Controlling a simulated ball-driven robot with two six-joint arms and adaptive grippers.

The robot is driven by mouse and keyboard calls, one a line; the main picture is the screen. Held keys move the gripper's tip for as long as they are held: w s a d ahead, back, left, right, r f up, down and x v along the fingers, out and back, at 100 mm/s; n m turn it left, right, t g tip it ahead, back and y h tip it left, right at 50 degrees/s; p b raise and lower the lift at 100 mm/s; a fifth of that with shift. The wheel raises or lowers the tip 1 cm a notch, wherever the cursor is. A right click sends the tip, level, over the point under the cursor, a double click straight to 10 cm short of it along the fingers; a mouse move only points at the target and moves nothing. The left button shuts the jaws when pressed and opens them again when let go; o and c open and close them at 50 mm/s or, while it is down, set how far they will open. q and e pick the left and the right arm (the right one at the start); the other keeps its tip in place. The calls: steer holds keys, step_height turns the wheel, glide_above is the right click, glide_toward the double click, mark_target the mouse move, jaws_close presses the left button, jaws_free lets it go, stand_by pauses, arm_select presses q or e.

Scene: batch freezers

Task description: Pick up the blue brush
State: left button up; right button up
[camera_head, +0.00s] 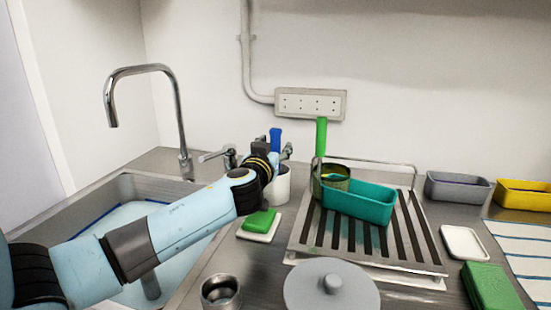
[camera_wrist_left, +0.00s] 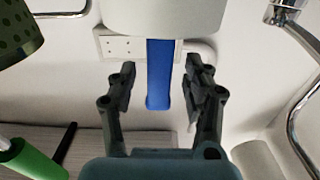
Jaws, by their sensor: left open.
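The blue brush (camera_head: 275,138) stands with its handle up in a white cup (camera_head: 281,187) beside the sink. My left gripper (camera_head: 280,153) is at the brush, just above the cup, and hides the lower part of the handle in the head view. In the left wrist view, which looks upside down, the blue handle (camera_wrist_left: 158,80) extends from the white cup (camera_wrist_left: 160,18) between the open fingers of my left gripper (camera_wrist_left: 160,92). Gaps show on both sides of the handle. My right gripper is not in view.
A green-handled brush (camera_head: 321,137) stands in a metal can (camera_head: 331,188) by a teal tray (camera_head: 358,203) on the drying rack (camera_head: 420,250). A green sponge (camera_head: 259,222) lies near the cup. A faucet (camera_head: 178,110) rises at the sink. A grey lid (camera_head: 332,285) lies in front.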

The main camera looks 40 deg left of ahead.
arm_select(q)
steer(key=shift+w+a, duration=0.3)
steer(key=shift+w, duration=0.3)
jaws_close()
